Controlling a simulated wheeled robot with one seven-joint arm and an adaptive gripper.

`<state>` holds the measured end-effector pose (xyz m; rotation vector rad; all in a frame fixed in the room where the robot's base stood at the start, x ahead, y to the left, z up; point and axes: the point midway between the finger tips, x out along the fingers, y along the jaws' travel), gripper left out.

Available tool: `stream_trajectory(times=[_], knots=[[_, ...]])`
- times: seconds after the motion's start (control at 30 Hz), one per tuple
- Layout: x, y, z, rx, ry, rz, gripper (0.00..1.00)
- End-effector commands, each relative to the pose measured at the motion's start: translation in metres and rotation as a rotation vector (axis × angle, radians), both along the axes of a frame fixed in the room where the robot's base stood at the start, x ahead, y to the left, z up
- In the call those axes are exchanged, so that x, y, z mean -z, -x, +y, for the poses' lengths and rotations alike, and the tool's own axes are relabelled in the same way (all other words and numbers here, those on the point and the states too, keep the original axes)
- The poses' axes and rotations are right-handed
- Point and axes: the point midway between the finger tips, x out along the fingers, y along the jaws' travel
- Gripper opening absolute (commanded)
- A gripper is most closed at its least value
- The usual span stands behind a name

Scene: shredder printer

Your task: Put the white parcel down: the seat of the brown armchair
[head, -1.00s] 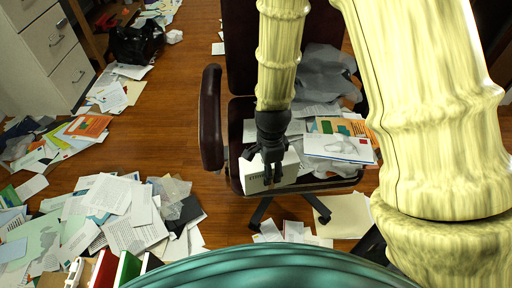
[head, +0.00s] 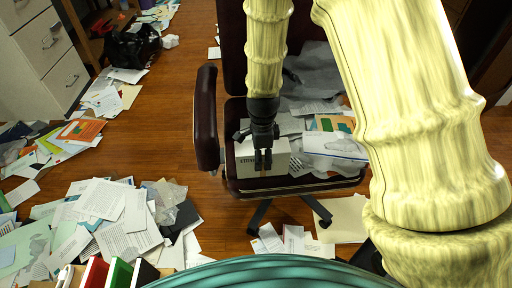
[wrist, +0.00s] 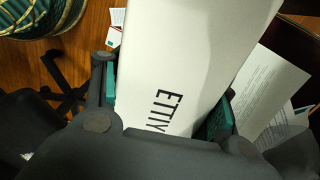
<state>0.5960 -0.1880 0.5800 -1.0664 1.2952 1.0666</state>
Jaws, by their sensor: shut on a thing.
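The white parcel (head: 245,166) is a box with dark lettering, and my gripper (head: 263,160) is shut on it. In the wrist view the parcel (wrist: 190,55) lies between the green-padded fingers of my gripper (wrist: 160,103). The brown armchair (head: 208,125) is a dark wheeled office chair facing me. The parcel is over the front left part of its seat (head: 290,189), close to the left armrest. I cannot tell whether its underside touches the seat. My gripper hides part of the parcel.
Papers and envelopes (head: 335,146) and a grey crumpled bag (head: 312,75) cover the middle and right of the seat. Loose papers (head: 115,215) spread over the floor at left. A white drawer cabinet (head: 40,55) stands at upper left. Bare wooden floor (head: 165,110) lies left of the chair.

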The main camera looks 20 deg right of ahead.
Motion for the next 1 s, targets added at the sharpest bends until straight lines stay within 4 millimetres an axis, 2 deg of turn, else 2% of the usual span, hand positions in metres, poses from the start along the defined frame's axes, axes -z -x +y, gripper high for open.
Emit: stream_trajectory(times=[0.03, 0.2, 0.4, 0.67, 1.0], knots=[[0.002, -0.011, -0.001, 0.0, 0.0, -0.003, 0.01], [0.004, -0.04, -0.002, -0.001, 0.0, -0.003, 0.01], [0.006, -0.067, -0.005, 0.0, 0.0, -0.003, 0.01], [0.009, -0.076, -0.006, 0.001, -0.001, -0.001, 0.01], [0.041, -0.075, -0.005, 0.001, -0.001, 0.0, 0.01]])
